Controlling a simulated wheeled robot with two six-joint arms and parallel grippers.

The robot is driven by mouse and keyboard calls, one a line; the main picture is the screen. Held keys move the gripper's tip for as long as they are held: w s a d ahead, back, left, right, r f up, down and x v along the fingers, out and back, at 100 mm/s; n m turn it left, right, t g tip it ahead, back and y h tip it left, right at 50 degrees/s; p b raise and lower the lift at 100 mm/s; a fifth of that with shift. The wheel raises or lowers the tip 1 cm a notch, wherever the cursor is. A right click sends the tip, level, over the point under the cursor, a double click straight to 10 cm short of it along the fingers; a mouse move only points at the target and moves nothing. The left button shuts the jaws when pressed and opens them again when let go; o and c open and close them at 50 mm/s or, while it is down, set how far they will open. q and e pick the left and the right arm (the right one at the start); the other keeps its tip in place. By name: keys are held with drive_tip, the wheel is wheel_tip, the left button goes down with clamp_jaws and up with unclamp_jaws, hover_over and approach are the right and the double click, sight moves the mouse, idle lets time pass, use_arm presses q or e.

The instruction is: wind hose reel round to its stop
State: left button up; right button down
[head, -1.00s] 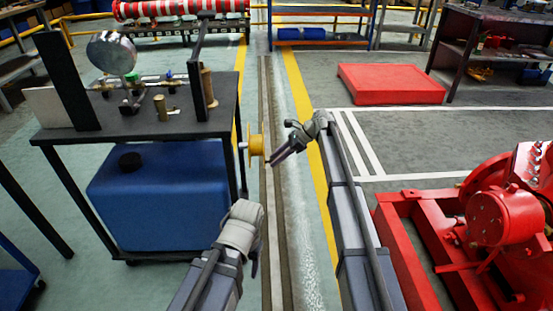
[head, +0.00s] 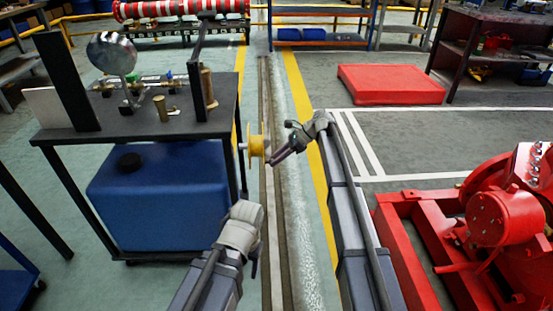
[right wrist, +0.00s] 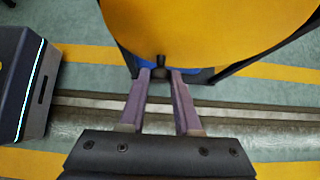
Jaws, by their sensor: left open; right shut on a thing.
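A yellow disc (head: 256,145), seen nearly edge-on, sticks out on a short shaft from the right side of the black cart (head: 140,126); I take it as part of the hose reel. In the right wrist view the yellow disc (right wrist: 205,30) fills the top, with a dark handle (right wrist: 160,62) at its lower edge. My right gripper (head: 274,160) is shut on this handle; its fingertips (right wrist: 160,74) lie on either side of it. My left gripper (head: 254,264) is open, low in front of the cart and apart from the disc. Its fingertips are partly hidden.
A blue tank (head: 160,200) sits under the cart top, which carries a gauge (head: 112,53) and fittings. A red-and-white striped roll (head: 180,9) shows at the top. A red pumpset (head: 500,215) stands at right. Floor between the cart and pumpset is mostly clear.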

drive_tip(key=shift+f, duration=0.1)
idle(0.6)
drive_tip(key=n+t+b, duration=0.1)
drive_tip(key=w+n+t+b, duration=0.1)
drive_tip(key=t, duration=0.1)
drive_tip(key=w+f+n+t+b, duration=0.1)
drive_tip(key=t+b, duration=0.1)
drive_tip(key=shift+w, duration=0.25)
drive_tip(key=shift+t+y, duration=0.3)
idle(0.4)
drive_tip(key=c, duration=0.6)
unclamp_jaws()
drive_tip(key=shift+r, duration=0.1)
drive_tip(key=shift+d, duration=0.1)
